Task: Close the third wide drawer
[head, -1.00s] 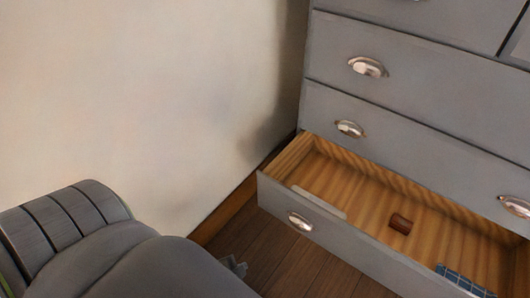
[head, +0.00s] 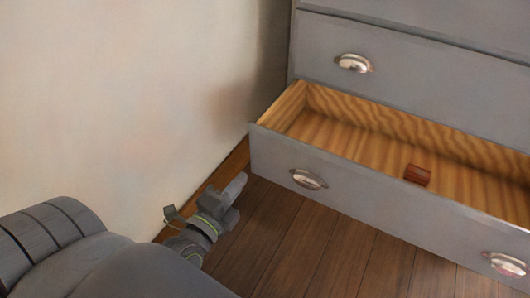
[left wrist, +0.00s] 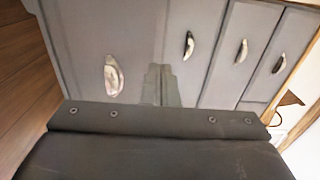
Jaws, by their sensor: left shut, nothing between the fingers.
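A wide grey drawer (head: 375,205) stands pulled out at the bottom of the grey dresser, its wooden inside (head: 345,130) showing. It has a metal cup handle (head: 308,179) at left and another (head: 505,263) at right. My left gripper (head: 238,186) is shut and empty, low in front of the drawer's left end; I cannot tell whether it touches the front. In the left wrist view the shut fingers (left wrist: 160,86) point at grey drawer fronts with several handles. My right gripper is not in view.
A small reddish-brown object (head: 417,175) lies in the open drawer. The closed drawer above (head: 415,70) has a cup handle (head: 353,63). A pale wall (head: 130,90) stands close at left. The wooden floor (head: 340,250) before the drawer is bare.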

